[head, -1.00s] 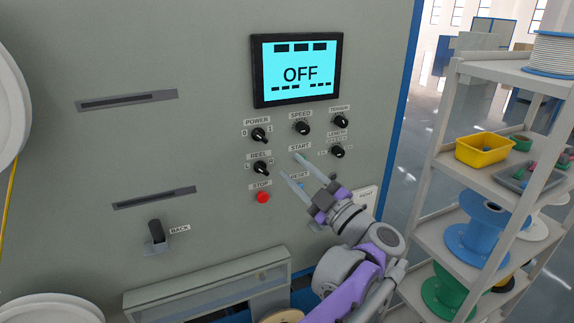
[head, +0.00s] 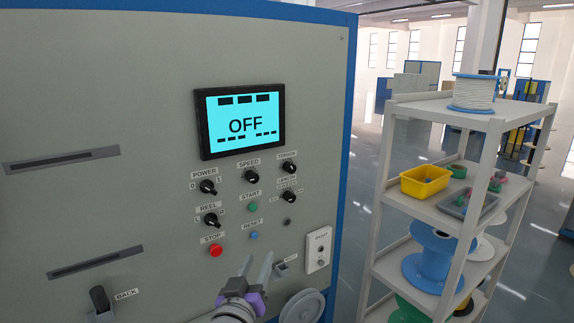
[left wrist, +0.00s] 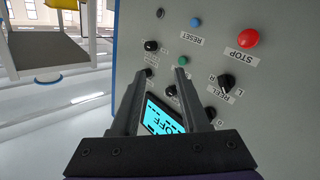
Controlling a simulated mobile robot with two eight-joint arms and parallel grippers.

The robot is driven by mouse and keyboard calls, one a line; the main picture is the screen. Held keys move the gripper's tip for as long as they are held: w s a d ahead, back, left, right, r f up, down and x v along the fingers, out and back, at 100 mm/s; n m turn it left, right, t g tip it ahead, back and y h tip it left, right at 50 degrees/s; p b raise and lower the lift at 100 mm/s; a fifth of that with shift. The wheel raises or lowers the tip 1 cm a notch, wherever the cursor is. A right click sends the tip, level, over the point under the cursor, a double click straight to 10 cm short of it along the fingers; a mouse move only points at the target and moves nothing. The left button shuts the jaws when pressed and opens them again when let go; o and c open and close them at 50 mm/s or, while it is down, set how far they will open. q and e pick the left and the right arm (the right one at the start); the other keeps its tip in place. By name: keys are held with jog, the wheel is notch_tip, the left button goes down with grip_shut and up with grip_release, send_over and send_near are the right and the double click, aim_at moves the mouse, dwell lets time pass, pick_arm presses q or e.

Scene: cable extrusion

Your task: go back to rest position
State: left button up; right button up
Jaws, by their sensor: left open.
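My left gripper (head: 258,268) is at the bottom middle of the head view, below the control panel, with its fingers pointing up. It is open and empty, and its two fingers (left wrist: 158,88) show apart in the left wrist view. The grey machine's screen (head: 243,121) reads OFF. Below it are black knobs, a green START button (head: 253,208), a blue RESET button (head: 254,236) and a red STOP button (head: 215,250). The red button also shows in the left wrist view (left wrist: 249,37). My right gripper is not in view.
A white shelf unit (head: 385,185) stands at the right with a yellow bin (head: 425,182), a blue spool (head: 432,262) and a white cable reel (head: 474,92). A white socket box (head: 318,249) is on the machine's right side. Floor shows between machine and shelf.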

pick_arm(q)
jog(key=s+a+f+g+y, duration=0.1)
jog(key=s+a+f+g, duration=0.2)
jog(key=s+f, duration=0.5)
jog(key=s+a+f+m+g+y, duration=0.1)
jog(key=s+a+f+g, duration=0.3)
jog(key=s+f, duration=0.4)
jog(key=s+a+f+g+y, duration=0.1)
jog(key=s+a+f+g, duration=0.3)
jog(key=s+f, duration=0.4)
notch_tip(320, 180, down, 2)
jog(key=shift+a+f+m+g, duration=0.2)
jog(key=shift+m+g, duration=0.1)
jog(key=shift+g, duration=0.2)
